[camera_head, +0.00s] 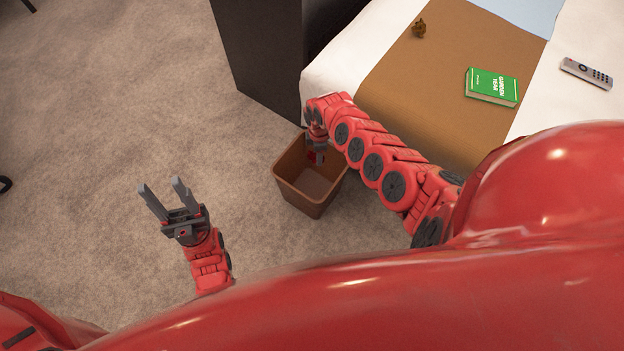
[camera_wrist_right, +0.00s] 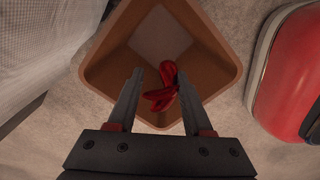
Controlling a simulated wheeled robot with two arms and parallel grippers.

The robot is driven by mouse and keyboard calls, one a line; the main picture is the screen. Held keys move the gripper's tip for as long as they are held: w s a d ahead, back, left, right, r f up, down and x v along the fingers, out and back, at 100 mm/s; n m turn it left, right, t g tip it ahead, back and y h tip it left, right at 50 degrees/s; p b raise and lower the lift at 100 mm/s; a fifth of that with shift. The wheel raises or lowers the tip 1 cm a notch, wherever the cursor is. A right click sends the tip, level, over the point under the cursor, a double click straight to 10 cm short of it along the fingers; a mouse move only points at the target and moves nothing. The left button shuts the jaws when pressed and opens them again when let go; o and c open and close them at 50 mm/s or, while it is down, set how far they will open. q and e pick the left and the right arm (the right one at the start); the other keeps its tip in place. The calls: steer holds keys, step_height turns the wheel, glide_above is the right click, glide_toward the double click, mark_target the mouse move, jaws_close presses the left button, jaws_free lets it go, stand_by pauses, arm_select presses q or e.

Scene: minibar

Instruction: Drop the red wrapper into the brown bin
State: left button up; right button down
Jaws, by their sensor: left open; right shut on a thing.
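The brown bin (camera_head: 312,192) stands on the carpet beside the bed in the head view. It also fills the middle of the right wrist view (camera_wrist_right: 108,72), where its bare floor shows. My right gripper (camera_head: 319,158) points down over the bin. It is shut on the red wrapper (camera_wrist_right: 163,88), which shows between its fingertips (camera_wrist_right: 160,88) in the right wrist view. My left gripper (camera_head: 160,193) is open and empty above the carpet, to the left of the bin.
The bed with a brown runner (camera_head: 425,75) is behind and right of the bin. On it lie a green book (camera_head: 491,86), a remote (camera_head: 586,73) and a small brown object (camera_head: 419,28). A dark cabinet (camera_head: 258,50) stands at the back.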

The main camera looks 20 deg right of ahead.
step_height(320, 180, down, 5)
steer(key=b, duration=0.5)
steer(key=shift+c, duration=1.2)
jaws_free()
step_height(320, 180, up, 9)
steer(key=p, duration=0.6)
steer(key=shift+d+r+p, duration=0.1)
steer(key=shift+r+p, duration=0.05)
steer(key=shift+p, duration=0.2)
step_height(320, 180, up, 8)
steer(key=p, duration=0.3)
